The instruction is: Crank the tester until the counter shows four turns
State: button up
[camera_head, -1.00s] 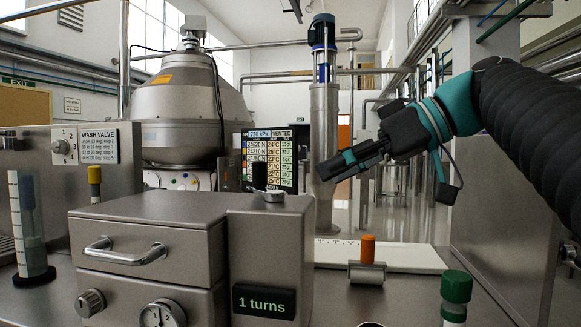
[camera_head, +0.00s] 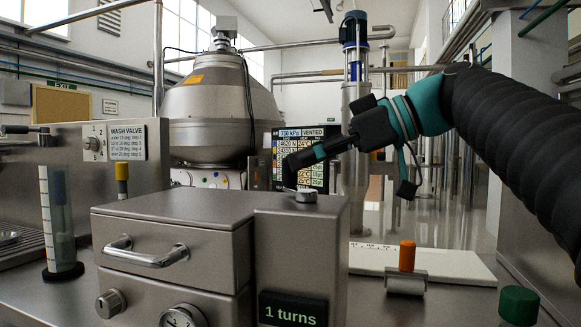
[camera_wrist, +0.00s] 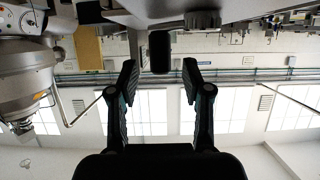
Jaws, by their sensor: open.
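The tester (camera_head: 170,210) is a grey metal box whose counter (camera_head: 290,311) reads "1 turns". On its top right block is a crank (camera_head: 305,195) with an upright black knob (camera_head: 289,178). My gripper (camera_head: 300,158) comes from the right, tilted down, with its fingertips at the knob. The fingers partly cover the knob in the head view. In the wrist view, which is upside down, my gripper (camera_wrist: 159,68) is open and the black knob (camera_wrist: 160,50) stands in the gap between the fingertips, with space showing on both sides.
A white board (camera_head: 450,265) and an orange-topped roller piece (camera_head: 407,258) lie right of the tester. A green-capped item (camera_head: 518,305) is at front right. A clear cylinder (camera_head: 58,215) stands left. A display panel (camera_head: 305,150) is behind the gripper.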

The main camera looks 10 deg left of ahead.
aim_at(290, 186)
jog(key=shift+x, duration=1.75)
grip_shut()
